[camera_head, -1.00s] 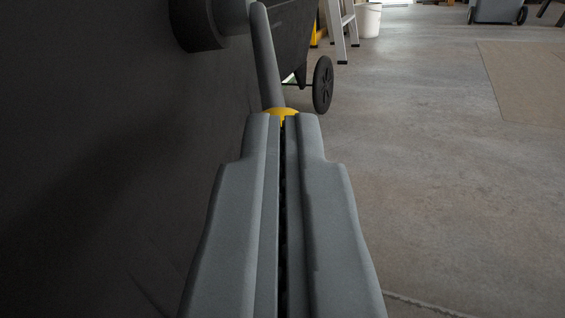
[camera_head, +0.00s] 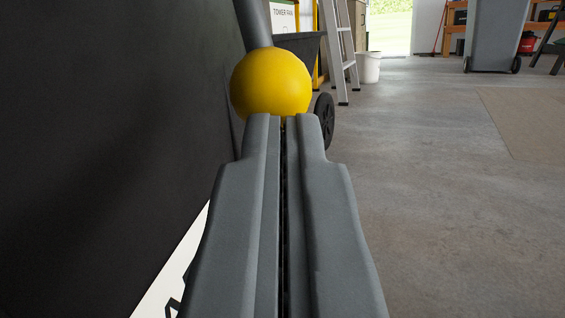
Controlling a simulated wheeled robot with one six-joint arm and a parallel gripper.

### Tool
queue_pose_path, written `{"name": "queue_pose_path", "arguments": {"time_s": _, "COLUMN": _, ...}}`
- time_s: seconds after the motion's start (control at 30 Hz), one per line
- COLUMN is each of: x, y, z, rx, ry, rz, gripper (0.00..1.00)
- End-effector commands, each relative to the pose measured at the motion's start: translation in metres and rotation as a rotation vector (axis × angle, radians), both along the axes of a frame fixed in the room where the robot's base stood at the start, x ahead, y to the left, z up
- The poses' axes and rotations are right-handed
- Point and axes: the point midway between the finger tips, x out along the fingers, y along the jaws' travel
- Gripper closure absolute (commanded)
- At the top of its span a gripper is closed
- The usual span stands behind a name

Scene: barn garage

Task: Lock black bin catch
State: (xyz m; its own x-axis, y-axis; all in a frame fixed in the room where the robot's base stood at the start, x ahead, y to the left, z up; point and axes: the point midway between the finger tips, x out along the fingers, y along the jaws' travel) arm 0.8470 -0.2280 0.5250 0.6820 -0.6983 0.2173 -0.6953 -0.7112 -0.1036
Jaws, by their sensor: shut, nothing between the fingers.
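The black bin's dark side wall (camera_head: 110,120) fills the left of the view. The catch shows as a grey lever (camera_head: 253,22) coming down from the top edge of the picture, with a yellow ball knob (camera_head: 270,82) at its lower end. My gripper (camera_head: 284,118) is shut and empty. Its fingertips point at the underside of the yellow knob and overlap its lower edge in the picture. I cannot tell whether they touch it. The lever's upper end and pivot are out of view.
A wheelbarrow (camera_head: 300,50) with a black wheel (camera_head: 325,120), a stepladder (camera_head: 338,50) and a white bucket (camera_head: 369,68) stand beyond the knob. A grey wheeled bin (camera_head: 496,38) is at the back right. The concrete floor (camera_head: 430,170) on the right is open.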

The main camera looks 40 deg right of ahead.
Motion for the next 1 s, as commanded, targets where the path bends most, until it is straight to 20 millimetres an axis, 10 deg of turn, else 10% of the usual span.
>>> {"name": "queue_pose_path", "arguments": {"time_s": 1.0, "x": 0.018, "y": -0.024, "z": -0.014, "rx": 0.0, "ry": 0.0, "rz": 0.0, "gripper": 1.0}}
